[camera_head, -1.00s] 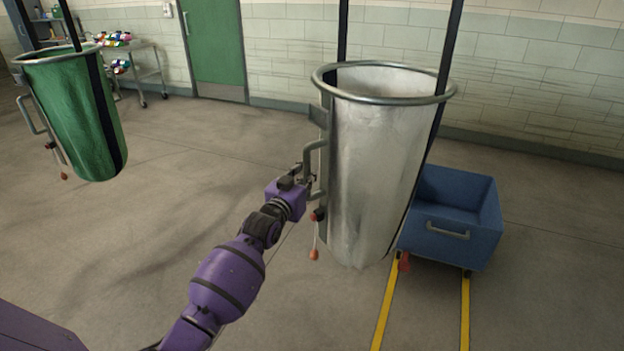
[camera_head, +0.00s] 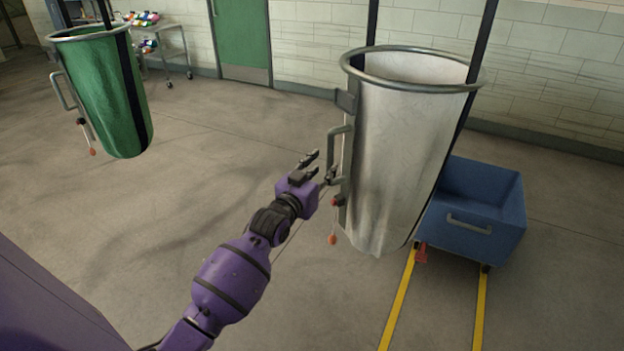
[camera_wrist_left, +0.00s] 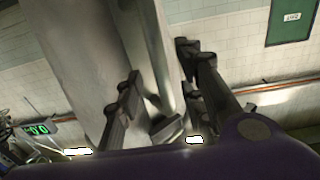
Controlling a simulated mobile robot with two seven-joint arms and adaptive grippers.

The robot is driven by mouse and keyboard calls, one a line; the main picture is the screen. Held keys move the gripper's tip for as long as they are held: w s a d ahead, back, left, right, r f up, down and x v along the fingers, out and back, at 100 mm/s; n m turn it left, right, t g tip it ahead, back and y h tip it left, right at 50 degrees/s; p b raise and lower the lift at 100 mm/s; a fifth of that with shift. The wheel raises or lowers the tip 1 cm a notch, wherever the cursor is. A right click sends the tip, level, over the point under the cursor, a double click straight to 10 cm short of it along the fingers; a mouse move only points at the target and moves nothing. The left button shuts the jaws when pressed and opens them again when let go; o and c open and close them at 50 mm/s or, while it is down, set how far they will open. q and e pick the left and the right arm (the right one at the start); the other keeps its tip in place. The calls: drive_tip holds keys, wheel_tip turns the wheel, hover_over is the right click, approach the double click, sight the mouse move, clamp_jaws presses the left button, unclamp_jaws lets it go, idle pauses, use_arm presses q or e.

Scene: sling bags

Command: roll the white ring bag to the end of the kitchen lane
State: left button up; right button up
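The white ring bag (camera_head: 402,160), pale and tall with a round metal ring at its mouth, hangs upright from dark straps right of centre. Its grey side handle (camera_head: 333,155) is on its left, with a red-tipped cord below. My left gripper (camera_head: 321,167) is at the handle's lower left, fingers apart. In the left wrist view the open fingers (camera_wrist_left: 160,85) show with a pale bar, seemingly the handle (camera_wrist_left: 158,45), between them in the picture; I cannot tell contact. The bag's pale side (camera_wrist_left: 75,60) fills the left there. My right gripper is not in view.
A blue cart (camera_head: 474,215) stands behind and right of the bag, by yellow floor lines (camera_head: 398,300). A green ring bag (camera_head: 110,95) hangs at the left. A wheeled rack (camera_head: 165,50) and green door (camera_head: 240,40) are at the back. Left-centre floor is clear.

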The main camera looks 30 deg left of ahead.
sight(328, 161)
use_arm(q)
drive_tip(key=s, duration=0.7)
drive_tip(key=shift+a, duration=0.15)
drive_tip(key=shift+w, duration=0.1)
idle(0.6)
drive_tip(key=w, duration=1.2)
drive_tip(key=shift+d+r, duration=0.15)
drive_tip(key=shift+d, duration=0.05)
drive_tip(key=shift+s, duration=0.1)
clamp_jaws()
